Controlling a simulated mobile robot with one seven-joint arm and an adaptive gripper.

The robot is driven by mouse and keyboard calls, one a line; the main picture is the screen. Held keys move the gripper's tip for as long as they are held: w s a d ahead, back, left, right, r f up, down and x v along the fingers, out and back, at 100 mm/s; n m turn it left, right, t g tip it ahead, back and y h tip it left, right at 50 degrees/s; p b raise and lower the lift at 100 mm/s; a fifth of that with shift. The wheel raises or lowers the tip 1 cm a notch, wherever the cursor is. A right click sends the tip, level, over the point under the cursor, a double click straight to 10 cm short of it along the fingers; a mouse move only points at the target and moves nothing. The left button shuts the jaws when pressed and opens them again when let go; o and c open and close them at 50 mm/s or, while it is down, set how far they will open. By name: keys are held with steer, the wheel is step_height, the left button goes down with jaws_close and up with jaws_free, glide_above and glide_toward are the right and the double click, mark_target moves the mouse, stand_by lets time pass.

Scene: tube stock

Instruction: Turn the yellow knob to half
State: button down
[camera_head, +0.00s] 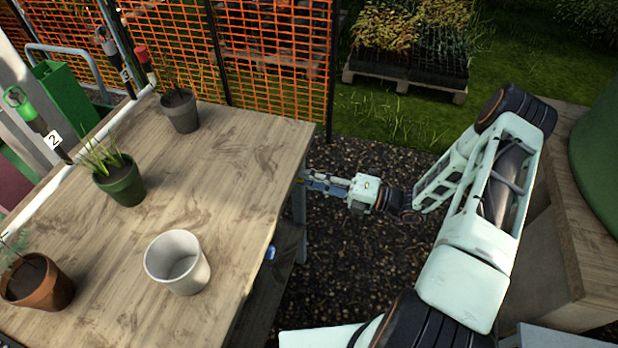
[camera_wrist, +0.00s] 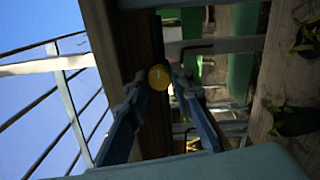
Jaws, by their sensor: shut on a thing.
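The yellow knob (camera_wrist: 159,77) shows in the wrist view as a small round disc between the two fingertips. My gripper (camera_wrist: 160,84) is shut on it, with one blue-grey finger on each side. A lighter mark crosses the knob's face, but its exact setting is hard to read. In the head view my gripper (camera_head: 305,181) reaches left to the right edge of the wooden table, just below the top. The knob is mostly hidden there by the table edge and the fingers.
The wooden table (camera_head: 215,170) bears a white pot (camera_head: 176,275), a green pot (camera_head: 122,185), a grey pot (camera_head: 181,114) and a terracotta pot (camera_head: 40,288). Orange netting (camera_head: 275,65) stands behind. Gravel (camera_head: 350,250) lies open right of the table.

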steer(key=c, duration=1.7)
jaws_free()
steer(key=shift+d, duration=0.1)
steer(key=v, duration=1.2)
